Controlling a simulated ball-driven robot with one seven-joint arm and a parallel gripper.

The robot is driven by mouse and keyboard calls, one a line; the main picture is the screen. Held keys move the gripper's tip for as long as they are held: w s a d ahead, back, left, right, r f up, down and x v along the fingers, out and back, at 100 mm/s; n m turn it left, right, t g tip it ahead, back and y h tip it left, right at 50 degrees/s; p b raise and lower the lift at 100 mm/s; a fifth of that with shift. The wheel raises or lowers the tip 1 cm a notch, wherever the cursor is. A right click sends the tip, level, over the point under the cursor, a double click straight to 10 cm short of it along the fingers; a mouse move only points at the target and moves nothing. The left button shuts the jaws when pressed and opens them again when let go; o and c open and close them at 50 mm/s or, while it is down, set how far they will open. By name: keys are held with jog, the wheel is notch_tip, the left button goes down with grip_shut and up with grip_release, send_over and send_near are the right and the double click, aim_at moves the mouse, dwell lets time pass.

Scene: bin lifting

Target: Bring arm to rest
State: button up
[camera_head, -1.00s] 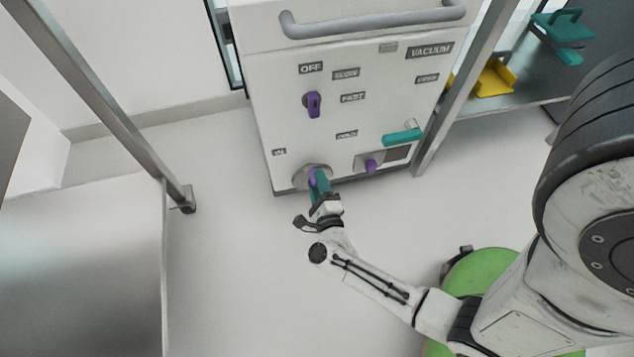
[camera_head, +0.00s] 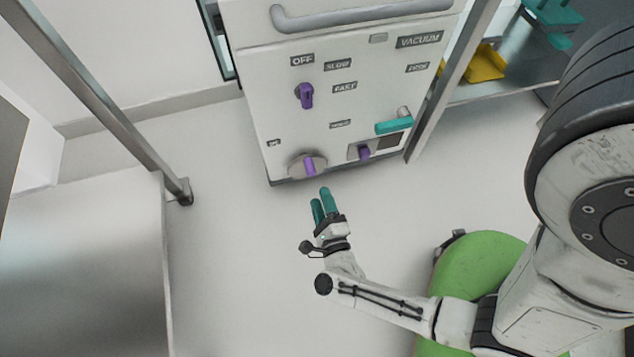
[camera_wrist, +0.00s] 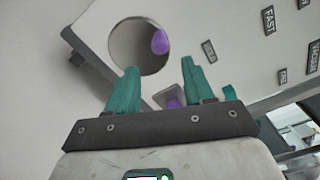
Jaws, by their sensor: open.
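My gripper (camera_head: 319,201) is open and empty, with teal fingers pointing at the white machine (camera_head: 362,110). It is apart from the machine, a little below its lower round dial (camera_head: 308,164). This dial has a purple handle that stands nearly upright. In the wrist view my gripper (camera_wrist: 158,80) shows its two fingers spread, with nothing between them. Past them are the round dial (camera_wrist: 136,48) and its purple handle (camera_wrist: 160,42). My arm stretches forward over the floor.
A purple knob (camera_head: 305,94), a teal lever (camera_head: 393,126) and a small purple knob (camera_head: 364,153) are on the machine's front. A metal table (camera_head: 85,270) stands at the left. A shelf with a yellow tray (camera_head: 485,64) is at the right. Open floor (camera_head: 240,260) lies between.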

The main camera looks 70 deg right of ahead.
jog(key=shift+v, duration=0.8)
jog(key=w+a+r+n+y, duration=0.3)
jog(key=w+a+n+y, duration=0.3)
jog(key=n+y, duration=0.45)
jog(key=w+a+r+n+y, duration=0.2)
jog(key=w+a+n+y, duration=0.45)
jog(key=n, duration=0.75)
jog(key=s+d+r+n+g+h+p, duration=0.1)
jog(key=s+d+r+n+g+h, duration=0.1)
jog(key=s+d+r+n+g, duration=0.45)
jog(key=s+d+r+n+g+h+p, duration=0.15)
jog(key=s+g, duration=0.25)
jog(key=s, duration=0.5)
notch_tip(320, 180, up, 33)
jog(key=a+p, duration=0.1)
jog(key=p, duration=3.2)
